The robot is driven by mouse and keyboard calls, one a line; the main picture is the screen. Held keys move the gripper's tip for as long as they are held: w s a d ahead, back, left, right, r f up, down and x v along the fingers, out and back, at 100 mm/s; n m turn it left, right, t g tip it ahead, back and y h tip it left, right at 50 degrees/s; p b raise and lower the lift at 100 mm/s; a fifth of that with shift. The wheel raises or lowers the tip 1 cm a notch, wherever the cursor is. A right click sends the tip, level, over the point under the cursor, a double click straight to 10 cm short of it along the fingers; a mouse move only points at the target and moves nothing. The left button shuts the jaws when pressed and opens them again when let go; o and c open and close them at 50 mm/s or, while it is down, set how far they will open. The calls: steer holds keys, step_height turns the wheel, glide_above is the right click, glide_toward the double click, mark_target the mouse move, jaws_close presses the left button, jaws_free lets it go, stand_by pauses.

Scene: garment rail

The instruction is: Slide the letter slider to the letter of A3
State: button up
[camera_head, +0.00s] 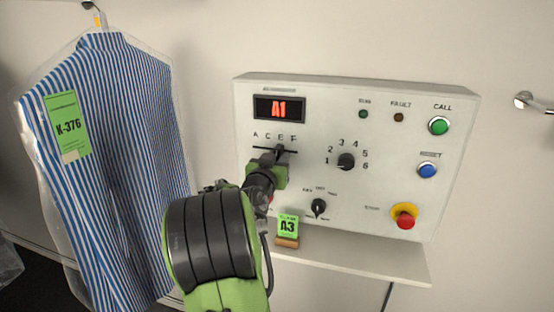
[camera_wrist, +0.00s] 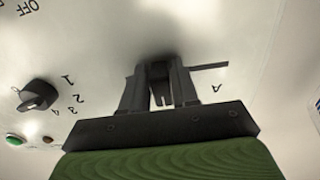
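The grey control panel (camera_head: 315,178) has a red display (camera_head: 279,108) reading A1. The letter slider's slot (camera_head: 259,149) runs under the letters A, C, E, F; its end near A also shows in the wrist view (camera_wrist: 212,67). My gripper (camera_head: 279,153) is at the slot, below about E, and hides the slider knob in the head view. In the wrist view my gripper's two fingers (camera_wrist: 158,85) stand either side of a dark piece, probably the knob; whether they press on it I cannot tell. A green tag (camera_head: 287,226) reading A3 stands on the shelf.
Right of the slider are a number dial (camera_head: 346,161), a lower black knob (camera_head: 318,207), a green button (camera_head: 438,125), a blue button (camera_head: 427,170) and a red stop button (camera_head: 404,217). A bagged striped shirt (camera_head: 120,150) hangs at left. A shelf (camera_head: 360,262) juts out below.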

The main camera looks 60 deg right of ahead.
mark_target(255, 150)
jaws_close()
steer(key=w, duration=0.2)
steer(key=w+a+b, duration=0.1)
steer(key=w, duration=0.2)
steer(key=w+b, duration=0.1)
steer(key=w, duration=0.1)
steer(key=shift+w+a, duration=0.15)
steer(key=shift+w, duration=0.05)
steer(key=shift+r, duration=0.1)
steer(key=shift+o, duration=2)
jaws_free()
steer(key=shift+w, duration=0.1)
